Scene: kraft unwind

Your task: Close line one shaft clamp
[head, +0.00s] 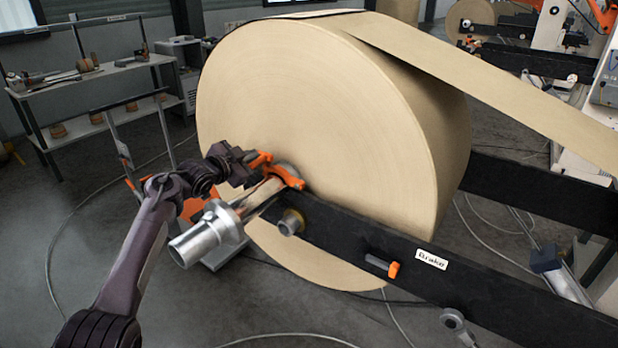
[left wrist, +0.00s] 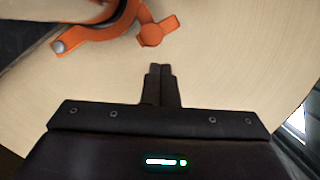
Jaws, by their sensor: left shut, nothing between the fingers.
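The orange shaft clamp (head: 287,177) sits around the steel shaft (head: 207,233) where it leaves the face of the big kraft paper roll (head: 300,110), at the end of the black arm. Whether it is fully closed I cannot tell. In the left wrist view a curved orange clamp part (left wrist: 105,38) with a grey pin at its end and a separate orange piece with a rounded end (left wrist: 152,36) show against the paper. My left gripper (head: 250,162) is beside the clamp. Its fingers (left wrist: 160,70) are together and empty, just short of the orange piece. My right gripper is out of view.
The black arm (head: 360,240) runs to the lower right, with an orange-tipped lever (head: 392,269) and a "Brake" label (head: 431,259). The paper web (head: 490,80) runs off to the right. A shelf with tools (head: 90,75) stands at the back left.

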